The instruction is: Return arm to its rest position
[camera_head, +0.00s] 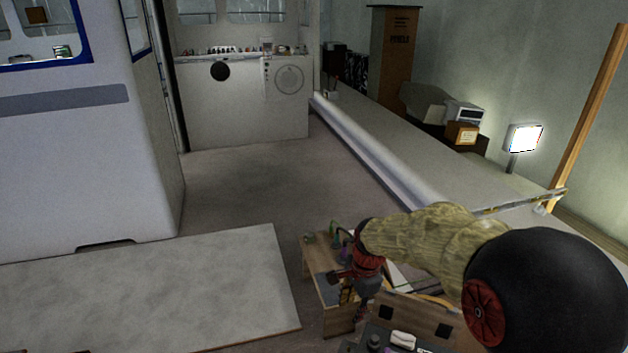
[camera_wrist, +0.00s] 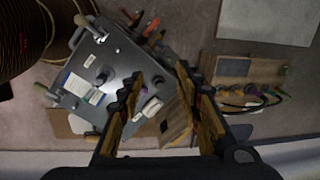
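My arm (camera_head: 420,240), with a tan wrinkled sleeve and a black rounded joint, reaches from the lower right toward the middle in the head view. Its red and black wrist end points down above a small wooden workbench (camera_head: 318,270). My gripper (camera_wrist: 160,72) shows in the wrist view with its two dark, yellow-edged fingers apart and nothing visibly held between them. Below and beyond the fingers is a grey case or panel (camera_wrist: 112,62) with labels and knobs. In the head view my gripper is small and partly lost against the bench clutter.
In the wrist view, a wooden board with cables (camera_wrist: 250,72) lies at right. In the head view, a pale flat panel (camera_head: 150,290) lies at left beside the white cabin (camera_head: 80,150). A long white ledge (camera_head: 375,155) and lit lamp (camera_head: 524,138) are right. The middle floor is clear.

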